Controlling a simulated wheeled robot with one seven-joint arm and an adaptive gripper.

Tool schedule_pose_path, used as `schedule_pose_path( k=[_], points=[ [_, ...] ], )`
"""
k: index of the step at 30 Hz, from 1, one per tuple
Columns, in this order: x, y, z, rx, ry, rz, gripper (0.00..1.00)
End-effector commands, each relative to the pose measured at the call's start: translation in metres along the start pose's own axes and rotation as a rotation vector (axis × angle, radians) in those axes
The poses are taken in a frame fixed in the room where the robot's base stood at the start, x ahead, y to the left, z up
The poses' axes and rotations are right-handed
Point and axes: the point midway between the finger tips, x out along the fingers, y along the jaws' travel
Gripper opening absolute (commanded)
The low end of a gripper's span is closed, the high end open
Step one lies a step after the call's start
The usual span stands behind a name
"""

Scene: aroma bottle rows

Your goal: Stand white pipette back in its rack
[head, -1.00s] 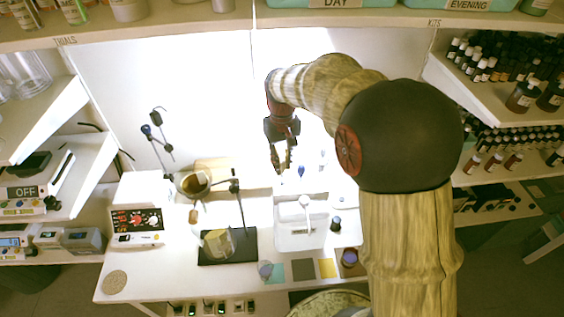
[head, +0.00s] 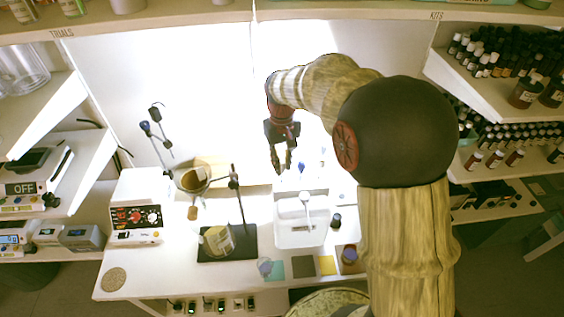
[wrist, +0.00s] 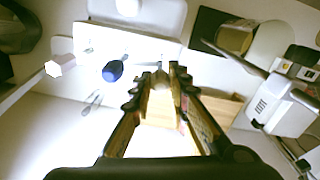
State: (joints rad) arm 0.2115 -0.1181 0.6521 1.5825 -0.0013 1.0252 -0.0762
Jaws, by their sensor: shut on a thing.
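My gripper (head: 281,166) points down above the back of the white bench, left of a blue-topped piece (head: 302,168). In the wrist view its fingers (wrist: 161,74) come together at the tips, shut on a slim pale thing that I take for the white pipette. The fingers hide nearly all of it, so its tilt cannot be told. A pale clear stand (wrist: 130,42), seemingly the rack, lies just beyond the fingertips. The blue top (wrist: 112,71) and a white faceted top (wrist: 61,65) show to its left. My gripper looks apart from the stand.
A white tray (head: 287,236) stands in front of the gripper. A black stand plate (head: 212,252) with an upright rod and a beaker is to the left, beside a white device with a red display (head: 137,216). Dark bottles (head: 507,62) fill the right shelves.

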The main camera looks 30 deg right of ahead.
Motion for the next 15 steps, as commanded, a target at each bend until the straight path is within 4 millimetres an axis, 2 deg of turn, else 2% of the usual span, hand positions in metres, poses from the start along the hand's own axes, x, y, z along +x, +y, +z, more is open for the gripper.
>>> schedule_pose_path(
  k=[7, 8, 15],
  points=[
    [0.0007, 0.0, -0.0001, 0.0, 0.0, 0.0, 0.11],
    [0.0006, 0.0, -0.0001, 0.0, 0.0, 0.0, 0.18],
    [0.0006, 0.0, -0.0001, 0.0, 0.0, 0.0, 0.31]
  ],
)
